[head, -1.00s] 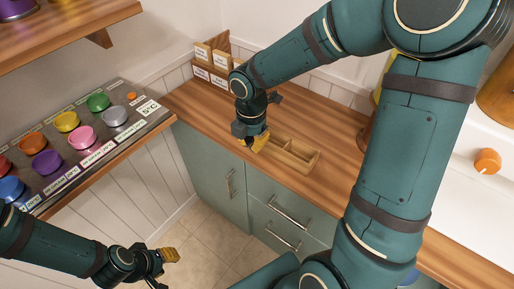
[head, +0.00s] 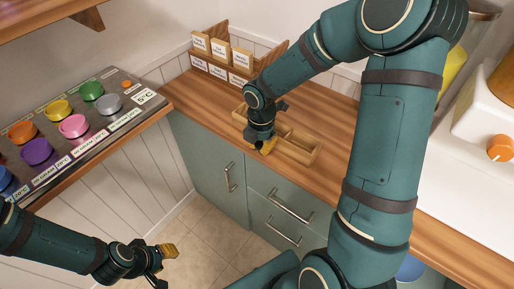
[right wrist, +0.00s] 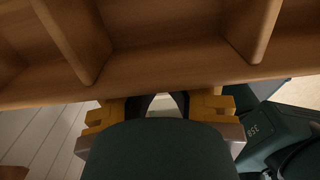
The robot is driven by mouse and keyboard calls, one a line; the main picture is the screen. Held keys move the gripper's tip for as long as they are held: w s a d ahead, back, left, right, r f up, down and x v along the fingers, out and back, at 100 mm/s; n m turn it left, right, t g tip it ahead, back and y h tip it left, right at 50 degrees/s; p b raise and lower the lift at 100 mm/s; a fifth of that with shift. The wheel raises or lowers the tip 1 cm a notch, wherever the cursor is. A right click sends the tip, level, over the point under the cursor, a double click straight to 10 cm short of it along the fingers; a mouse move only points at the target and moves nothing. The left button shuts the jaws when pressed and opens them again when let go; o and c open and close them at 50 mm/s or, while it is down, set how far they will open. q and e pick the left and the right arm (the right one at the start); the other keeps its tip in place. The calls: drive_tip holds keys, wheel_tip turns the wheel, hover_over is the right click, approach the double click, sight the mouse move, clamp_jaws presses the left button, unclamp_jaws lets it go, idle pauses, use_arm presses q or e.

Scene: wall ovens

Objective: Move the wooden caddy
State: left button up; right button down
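The wooden caddy (head: 301,148) is a long, low tray with compartments, lying on the wooden counter near its front edge. My right gripper (head: 263,147) is at the caddy's front long side, left of its middle. In the right wrist view, the caddy (right wrist: 160,78) and its dividers fill the top. The two yellow fingertips of my right gripper (right wrist: 162,106) are spread apart by the caddy's near wall, with no visible grip on it; any contact is unclear. My left gripper (head: 165,264) is away from the counter, over the floor, with its fingers apart and empty.
A wooden rack with labelled boxes (head: 222,59) stands at the back of the counter. A shelf with colored bowls (head: 73,126) is at left. Green drawers (head: 285,205) are below the counter, and a white appliance with an orange knob (head: 499,148) is at right.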

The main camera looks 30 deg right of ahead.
sight(296, 112)
drive_tip(key=w+d+p, duration=0.1)
drive_tip(key=d+p, duration=0.1)
drive_tip(key=d, duration=0.1)
drive_tip(key=w+d+p, duration=0.2)
drive_tip(key=d+p, duration=0.1)
drive_tip(key=d, duration=0.1)
drive_tip(key=w+d+p, duration=0.1)
drive_tip(key=d+p, duration=0.1)
drive_tip(key=d, duration=0.2)
drive_tip(key=shift+w+d+r+p, duration=0.15)
drive_tip(key=shift+w+r+p, duration=0.1)
drive_tip(key=shift+w+p, duration=0.1)
drive_tip(key=d, duration=0.1)
drive_tip(key=w+d+p, duration=0.1)
drive_tip(key=d, duration=0.1)
drive_tip(key=w+d, duration=0.1)
drive_tip(key=d, duration=0.1)
drive_tip(key=shift+d+p, duration=0.25)
drive_tip(key=shift+p, duration=0.15)
drive_tip(key=shift+w+d+f, duration=0.15)
drive_tip(key=shift+w+d, duration=0.1)
drive_tip(key=shift+d, duration=0.25)
drive_tip(key=shift+w+d+f, duration=0.15)
drive_tip(key=shift+w+d, duration=0.1)
drive_tip(key=shift+d, duration=0.2)
drive_tip(key=shift+w+d, duration=0.1)
drive_tip(key=shift+d, duration=0.15)
drive_tip(key=shift+a+r, duration=0.1)
drive_tip(key=shift+a, duration=0.05)
